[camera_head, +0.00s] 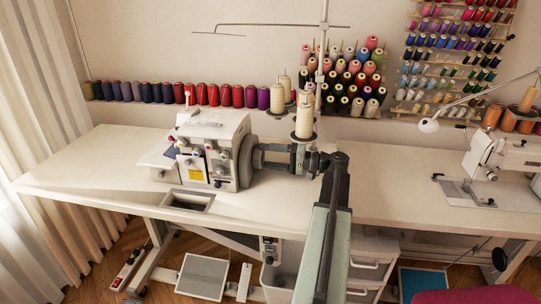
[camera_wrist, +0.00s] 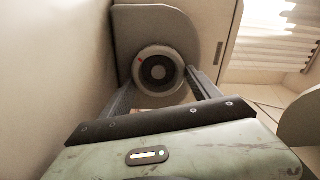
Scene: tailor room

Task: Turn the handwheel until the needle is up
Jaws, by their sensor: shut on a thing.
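The white sewing machine (camera_head: 212,148) stands on the left table, with dials and a yellow label on its front. Its handwheel (camera_wrist: 158,72) is round, with a pale rim and dark hub, on the machine's grey end face (camera_wrist: 125,38). A small red mark shows at the rim's upper left. My gripper (camera_head: 264,158) reaches in from the right, level with the wheel. In the wrist view its two fingers (camera_wrist: 158,84) lie on either side of the wheel and are shut on it. The needle is too small to make out.
Thread cones (camera_head: 304,114) on a stand rise just behind my arm. Red and dark spools (camera_head: 212,95) line the wall behind the table (camera_head: 90,165). A second sewing machine (camera_head: 495,155) stands at the right. The table's left part is clear.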

